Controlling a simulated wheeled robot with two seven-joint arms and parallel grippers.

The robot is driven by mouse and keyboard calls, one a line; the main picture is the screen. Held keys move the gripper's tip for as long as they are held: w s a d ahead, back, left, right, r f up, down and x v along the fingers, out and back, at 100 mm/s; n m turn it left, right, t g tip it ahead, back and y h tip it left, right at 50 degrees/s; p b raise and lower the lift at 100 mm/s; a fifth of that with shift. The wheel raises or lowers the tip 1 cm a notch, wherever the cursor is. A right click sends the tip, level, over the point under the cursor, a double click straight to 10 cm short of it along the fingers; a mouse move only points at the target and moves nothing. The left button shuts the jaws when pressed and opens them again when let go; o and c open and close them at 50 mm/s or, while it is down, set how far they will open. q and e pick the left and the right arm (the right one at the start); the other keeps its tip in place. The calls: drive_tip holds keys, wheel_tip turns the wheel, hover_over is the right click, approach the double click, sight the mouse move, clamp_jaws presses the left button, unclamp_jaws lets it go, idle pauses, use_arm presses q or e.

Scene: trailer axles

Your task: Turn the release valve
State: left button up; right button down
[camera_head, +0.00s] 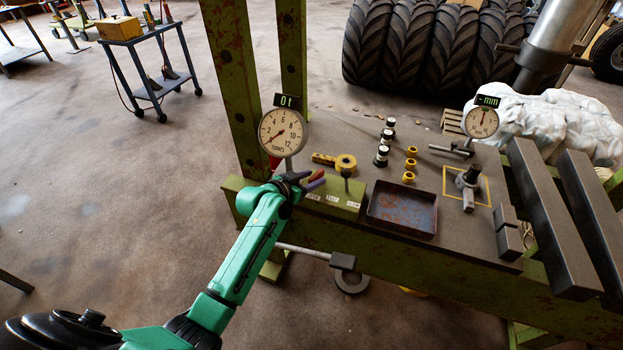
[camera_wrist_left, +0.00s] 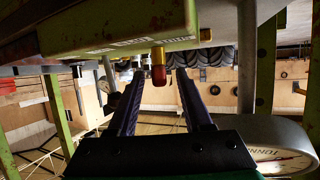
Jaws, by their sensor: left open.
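The release valve looks to be the small red-tipped knob (camera_wrist_left: 159,80) in the left wrist view, by the green block with white labels (camera_wrist_left: 120,46). In the head view, the green block (camera_head: 345,196) sits at the bench's left end, and the knob is mostly hidden by the gripper. My left gripper (camera_head: 314,178) is open at the block's left end, beside the base of the tonnes gauge (camera_head: 283,132). In the left wrist view, its two dark fingers (camera_wrist_left: 157,100) stand apart with the knob showing between their tips; contact cannot be told. My right gripper is out of view.
A yellow ringed part (camera_head: 345,162) and a dark-topped stem stand close by. A rusty tray (camera_head: 402,207), yellow bushings (camera_head: 410,164) and a mm gauge (camera_head: 481,122) are farther right. A green post (camera_head: 234,90) rises at the left.

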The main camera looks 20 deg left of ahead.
use_arm(q)
clamp_jaws()
drive_tip(key=n+y+p, duration=0.1)
drive_tip(key=p, duration=0.2)
drive_tip(key=shift+s+d+r+n+t+y+p, duration=0.1)
drive_tip(key=shift+d+r+n+t+y+p, duration=0.2)
drive_tip(key=shift+r+n+y+p, duration=0.1)
drive_tip(key=shift+f+n+y+p, duration=0.4)
drive_tip(key=shift+n+y, duration=0.1)
drive_tip(key=shift+y, duration=0.2)
unclamp_jaws()
